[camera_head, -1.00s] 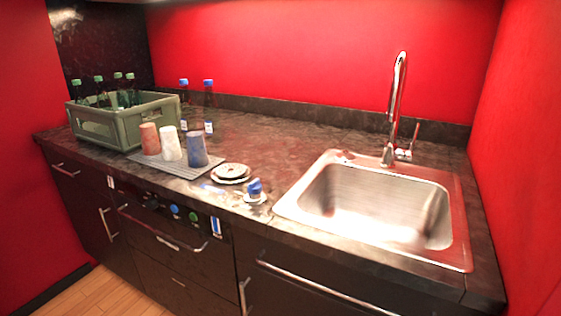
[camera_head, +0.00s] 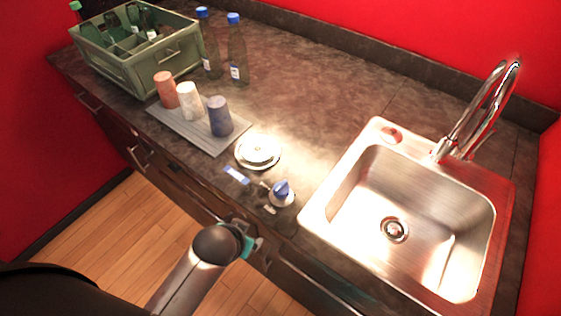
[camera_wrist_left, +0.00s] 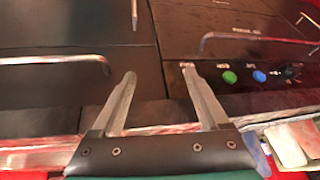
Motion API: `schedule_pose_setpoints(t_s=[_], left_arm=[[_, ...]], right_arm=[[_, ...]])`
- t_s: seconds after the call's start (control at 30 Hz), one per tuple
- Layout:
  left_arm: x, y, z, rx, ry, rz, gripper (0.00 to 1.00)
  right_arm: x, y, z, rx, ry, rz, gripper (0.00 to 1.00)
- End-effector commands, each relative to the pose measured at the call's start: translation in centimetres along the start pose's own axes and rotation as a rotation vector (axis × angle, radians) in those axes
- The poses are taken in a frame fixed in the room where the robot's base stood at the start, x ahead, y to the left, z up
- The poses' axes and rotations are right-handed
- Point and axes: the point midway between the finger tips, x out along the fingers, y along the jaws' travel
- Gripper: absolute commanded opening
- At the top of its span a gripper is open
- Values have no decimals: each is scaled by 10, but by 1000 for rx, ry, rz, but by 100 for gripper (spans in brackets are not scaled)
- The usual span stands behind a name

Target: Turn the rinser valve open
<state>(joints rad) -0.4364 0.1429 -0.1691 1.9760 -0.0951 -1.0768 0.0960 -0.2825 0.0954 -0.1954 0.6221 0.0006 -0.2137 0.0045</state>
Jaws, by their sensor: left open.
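The blue valve knob (camera_head: 282,188) stands on a small pale round base on the counter, near the front edge and left of the sink. The round white and metal rinser (camera_head: 258,151) sits just behind and left of it. My left gripper (camera_head: 256,244) is low in front of the counter, nearer than the knob and apart from it; my arm partly hides it. In the left wrist view my left gripper (camera_wrist_left: 159,73) has its fingers spread with nothing between them, facing the dark cabinet fronts. The knob is not identifiable there. My right gripper is not in view.
A metal sink (camera_head: 350,165) with a tall faucet (camera_head: 478,115) lies right of the knob. Cups stand on a grey mat (camera_head: 222,143) to the left. A green crate (camera_head: 130,72) and two blue-capped bottles stand behind. Green and blue buttons (camera_wrist_left: 229,77) show on the cabinet front.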

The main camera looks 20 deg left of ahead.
Motion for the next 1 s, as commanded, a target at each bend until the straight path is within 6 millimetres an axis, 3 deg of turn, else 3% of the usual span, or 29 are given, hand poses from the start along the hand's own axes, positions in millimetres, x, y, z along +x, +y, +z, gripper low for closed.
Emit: schedule_pose_setpoints(t_s=[0.03, 0.33, 0.4, 0.5, 0.67, 0.87, 1.0], left_arm=[[-32, -3, -18, -8, 18, -4, 78], [-146, -18, -83, -55, 121, -35, 78], [-174, -26, -116, -80, 220, -65, 78], [-191, -35, -168, -112, 424, -112, 78], [-219, -36, -237, -120, 726, -131, 78], [-286, -6, -322, -31, 1179, -54, 78], [-342, 43, -356, 135, 1475, 97, 78]], right_arm=[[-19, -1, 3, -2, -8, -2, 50], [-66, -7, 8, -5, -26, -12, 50], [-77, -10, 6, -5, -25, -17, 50], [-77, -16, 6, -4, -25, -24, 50], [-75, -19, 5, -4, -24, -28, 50], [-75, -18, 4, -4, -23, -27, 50], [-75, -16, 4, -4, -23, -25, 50]])
